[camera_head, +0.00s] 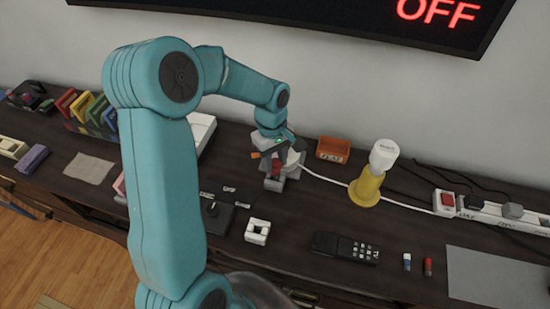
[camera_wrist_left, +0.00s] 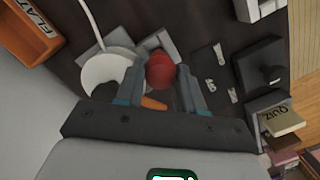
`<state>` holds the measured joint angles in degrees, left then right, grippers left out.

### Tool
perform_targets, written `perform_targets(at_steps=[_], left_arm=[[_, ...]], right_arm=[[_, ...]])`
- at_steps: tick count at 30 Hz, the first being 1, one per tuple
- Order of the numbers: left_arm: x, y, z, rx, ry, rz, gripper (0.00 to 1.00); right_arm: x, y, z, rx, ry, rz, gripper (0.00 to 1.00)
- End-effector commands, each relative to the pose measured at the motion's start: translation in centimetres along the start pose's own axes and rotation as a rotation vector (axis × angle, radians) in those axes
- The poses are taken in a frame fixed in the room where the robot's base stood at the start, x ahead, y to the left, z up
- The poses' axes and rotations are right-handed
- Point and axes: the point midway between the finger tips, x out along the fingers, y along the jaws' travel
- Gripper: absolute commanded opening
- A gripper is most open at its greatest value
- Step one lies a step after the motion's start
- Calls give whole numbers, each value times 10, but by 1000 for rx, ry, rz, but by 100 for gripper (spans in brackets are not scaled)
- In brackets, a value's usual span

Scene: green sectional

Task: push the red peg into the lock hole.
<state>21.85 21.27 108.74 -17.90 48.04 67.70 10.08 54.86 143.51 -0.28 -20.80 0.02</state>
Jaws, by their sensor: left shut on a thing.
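The red peg (camera_head: 276,167) is between the fingers of my left gripper (camera_head: 275,157), towards the back of the dark table. In the left wrist view the peg (camera_wrist_left: 160,70) shows as a round red end between the two fingers of the left gripper (camera_wrist_left: 161,80), which is shut on it. A grey block (camera_head: 274,184), which looks like the lock, stands right at the peg; it also shows in the left wrist view (camera_wrist_left: 158,42). The lock hole is hidden, so I cannot tell how deep the peg sits. My right gripper is not in view.
A white round piece (camera_wrist_left: 106,72) with a cable sits beside the peg. An orange box (camera_head: 333,149) and a yellow stand with a white bulb (camera_head: 369,187) are to the right. A black joystick box (camera_head: 212,212) and a white square holder (camera_head: 257,231) are in front.

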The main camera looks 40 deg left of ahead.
Motion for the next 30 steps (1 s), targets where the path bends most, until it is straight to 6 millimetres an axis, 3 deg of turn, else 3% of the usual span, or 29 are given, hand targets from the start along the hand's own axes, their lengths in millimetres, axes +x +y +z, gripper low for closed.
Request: perform_targets(at_steps=[30], left_arm=[[27,0,-3,0,0,0,4]], right_arm=[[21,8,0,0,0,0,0]])
